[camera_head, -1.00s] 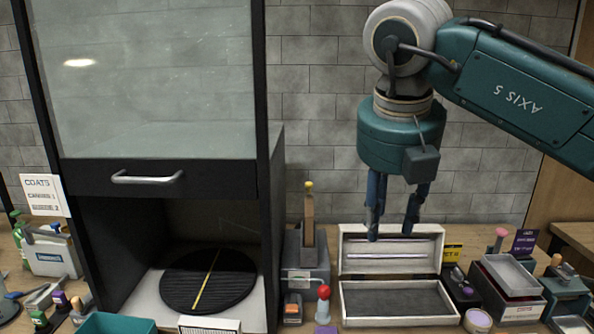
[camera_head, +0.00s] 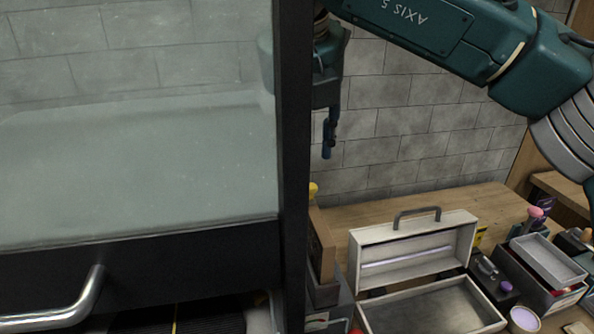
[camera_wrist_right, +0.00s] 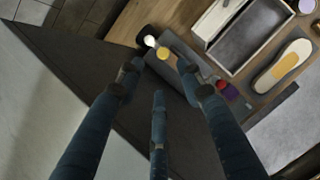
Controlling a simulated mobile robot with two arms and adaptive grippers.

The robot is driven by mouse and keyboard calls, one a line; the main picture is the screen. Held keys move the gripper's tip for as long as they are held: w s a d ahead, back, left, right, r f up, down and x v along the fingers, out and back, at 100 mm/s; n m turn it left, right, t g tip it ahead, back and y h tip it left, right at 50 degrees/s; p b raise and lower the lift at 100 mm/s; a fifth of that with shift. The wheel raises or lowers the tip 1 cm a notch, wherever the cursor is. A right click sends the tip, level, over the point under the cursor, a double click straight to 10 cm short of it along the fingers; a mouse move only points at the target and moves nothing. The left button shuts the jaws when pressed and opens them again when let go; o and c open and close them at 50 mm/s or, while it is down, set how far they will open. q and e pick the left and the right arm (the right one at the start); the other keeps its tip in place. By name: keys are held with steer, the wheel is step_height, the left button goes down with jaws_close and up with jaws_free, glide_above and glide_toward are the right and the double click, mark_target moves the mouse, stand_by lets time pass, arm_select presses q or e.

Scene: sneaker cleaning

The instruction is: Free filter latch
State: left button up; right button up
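No filter latch can be made out in either view. The dark-framed booth (camera_head: 293,150) with a glass front (camera_head: 140,160) fills the left of the head view. My right gripper (camera_head: 329,140) hangs fingers down by the booth's right upright, against the brick wall. The upright and glass partly cover its body. In the right wrist view its blue fingers (camera_wrist_right: 163,80) are spread apart with nothing between them. They lie over a dark panel (camera_wrist_right: 75,65), seemingly part of the booth; contact cannot be told. My left gripper is not in view.
A bar handle (camera_head: 60,310) juts from the booth's front. A yellow-topped upright tool (camera_head: 313,190) stands close to the booth's right side. An open white case (camera_head: 415,225) and a grey tray (camera_head: 548,260) are on the bench. The wall area right of the gripper is clear.

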steer(key=p+x, duration=0.2)
steer(key=x, duration=0.6)
steer(key=shift+d+f, duration=0.2)
steer(key=shift+f, duration=0.05)
steer(key=shift+w+d+f, duration=0.1)
steer(key=shift+w+f, duration=0.05)
steer(key=shift+f, duration=0.45)
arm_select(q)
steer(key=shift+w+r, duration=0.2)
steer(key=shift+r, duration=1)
arm_select(e)
jaws_close()
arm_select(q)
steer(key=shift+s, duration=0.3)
